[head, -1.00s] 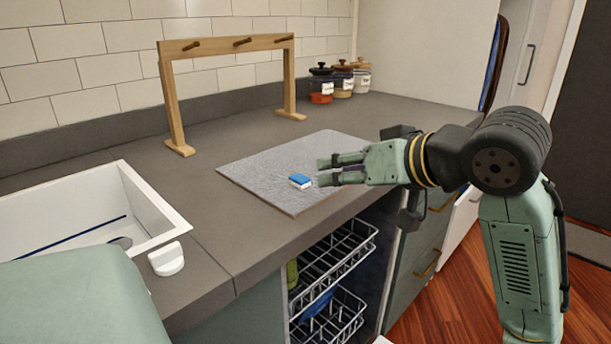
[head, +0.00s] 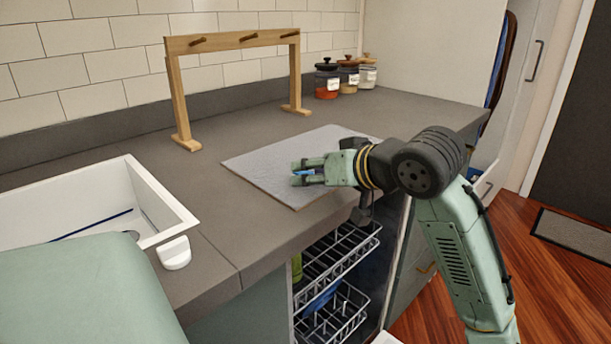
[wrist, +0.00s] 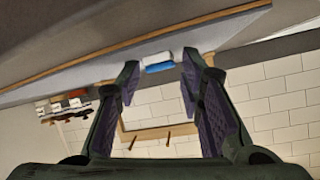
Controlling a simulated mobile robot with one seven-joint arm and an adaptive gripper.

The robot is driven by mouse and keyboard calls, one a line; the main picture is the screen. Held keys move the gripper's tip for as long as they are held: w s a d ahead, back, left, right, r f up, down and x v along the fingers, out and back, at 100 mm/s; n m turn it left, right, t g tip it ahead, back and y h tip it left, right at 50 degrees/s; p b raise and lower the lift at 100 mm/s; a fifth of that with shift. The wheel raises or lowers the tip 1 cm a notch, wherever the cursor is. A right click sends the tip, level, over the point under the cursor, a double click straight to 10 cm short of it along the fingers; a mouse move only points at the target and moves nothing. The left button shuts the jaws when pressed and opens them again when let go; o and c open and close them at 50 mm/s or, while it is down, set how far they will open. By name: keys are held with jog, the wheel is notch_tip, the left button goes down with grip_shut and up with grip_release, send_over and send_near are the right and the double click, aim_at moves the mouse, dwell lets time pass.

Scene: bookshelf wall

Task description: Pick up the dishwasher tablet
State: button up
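The dishwasher tablet (wrist: 159,63) is a small block, blue on one side and white on the other. It lies on the grey board (head: 252,167) on the counter. In the head view only a bit of its blue (head: 304,172) shows between my fingers. My gripper (head: 302,172) is low over the board, with its fingers apart on either side of the tablet. In the wrist view, my gripper (wrist: 157,80) is open, and the tablet sits at the gap between the fingertips. I see no clear contact with either finger.
A wooden peg rack (head: 235,42) stands behind the board. Several lidded jars (head: 327,84) stand at the back right. A white sink (head: 150,198) is at the left. An open dishwasher with wire racks (head: 335,260) is below the counter's front edge.

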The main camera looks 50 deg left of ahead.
jog(key=shift+s+f, duration=0.1)
jog(key=shift+f, duration=0.2)
jog(key=c, duration=0.6)
jog(key=shift+r, duration=0.1)
